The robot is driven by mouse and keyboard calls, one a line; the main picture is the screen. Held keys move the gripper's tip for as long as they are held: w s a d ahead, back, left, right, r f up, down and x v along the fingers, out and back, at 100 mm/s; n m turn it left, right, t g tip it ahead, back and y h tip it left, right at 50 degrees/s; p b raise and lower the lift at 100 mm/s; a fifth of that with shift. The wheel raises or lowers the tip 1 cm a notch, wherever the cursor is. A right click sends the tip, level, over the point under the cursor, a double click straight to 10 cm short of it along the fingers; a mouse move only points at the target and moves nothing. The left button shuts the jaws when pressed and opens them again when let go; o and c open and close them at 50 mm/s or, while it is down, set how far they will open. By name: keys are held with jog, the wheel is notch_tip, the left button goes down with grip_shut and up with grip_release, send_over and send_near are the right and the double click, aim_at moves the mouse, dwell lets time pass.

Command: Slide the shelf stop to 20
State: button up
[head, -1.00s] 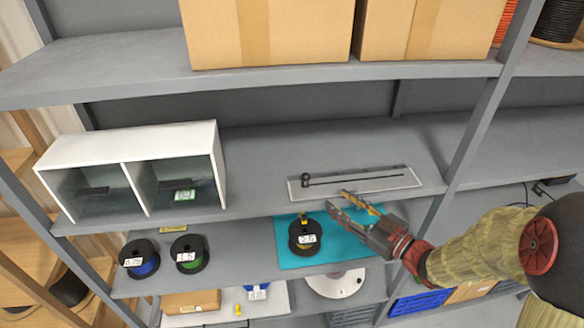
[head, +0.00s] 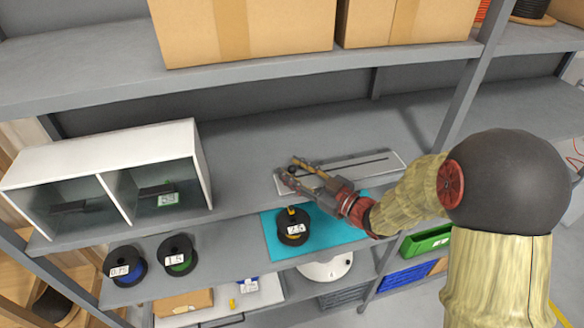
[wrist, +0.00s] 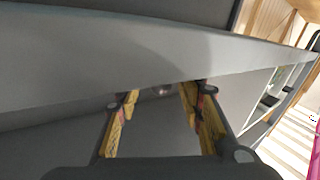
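The shelf stop is a small dark knob on a dark slot in a white plate (head: 392,166) on the middle shelf. In the head view my fingers cover the knob near the plate's left end. In the wrist view a small dark round thing (wrist: 162,91), which looks like the knob, shows between the fingertips. My gripper (head: 288,169) is at the left end of the plate. Its two yellow fingers (wrist: 158,98) are apart in the wrist view. I cannot tell whether they touch the knob. No scale marks are legible on the plate.
A white two-bay cubby (head: 112,160) stands left on the same shelf. Below, a black reel (head: 292,228) sits on a teal mat (head: 275,247); two more reels (head: 177,255) stand to its left. Cardboard boxes (head: 245,30) are on the shelf above. The shelf between cubby and plate is clear.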

jog(key=shift+w+a, duration=0.2)
jog(key=shift+a, duration=0.05)
jog(key=shift+c, duration=0.5)
grip_shut()
dwell(0.4)
